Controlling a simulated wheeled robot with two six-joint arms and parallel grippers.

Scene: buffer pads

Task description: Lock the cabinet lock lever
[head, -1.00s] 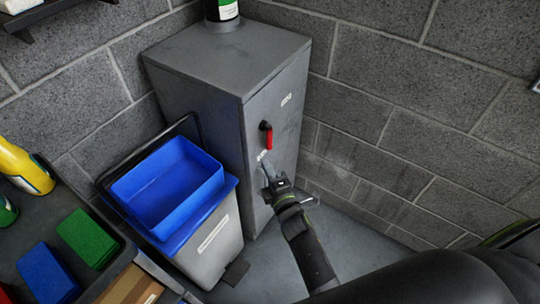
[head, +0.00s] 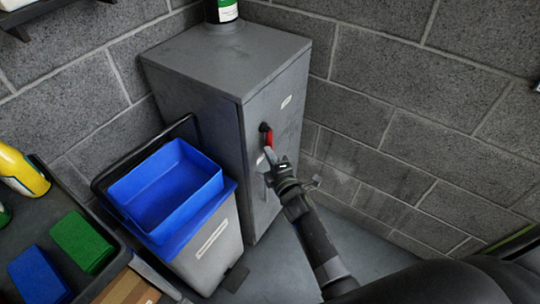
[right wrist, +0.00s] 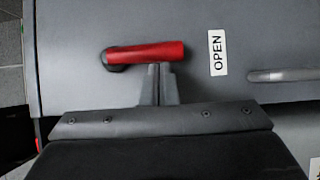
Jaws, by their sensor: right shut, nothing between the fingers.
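The grey cabinet (head: 258,125) stands against the block wall, its door facing right. The red lock lever (head: 268,138) is on the door and hangs downward from a dark pivot. In the right wrist view the red lever (right wrist: 145,52) lies across the picture, its free end toward the "OPEN" label (right wrist: 217,53). My right gripper (head: 269,154) is shut and empty, its fingertips at the lever's lower part. In the right wrist view the shut fingertips (right wrist: 160,70) are right beside the lever's edge; I cannot tell whether they touch it. My left gripper is not in view.
A bin with a blue tub (head: 165,188) stands left of the cabinet. A dark tray with a green pad (head: 82,241), a blue pad (head: 40,274) and a yellow bottle (head: 20,170) is at the left. A door handle (right wrist: 272,75) lies beyond the label.

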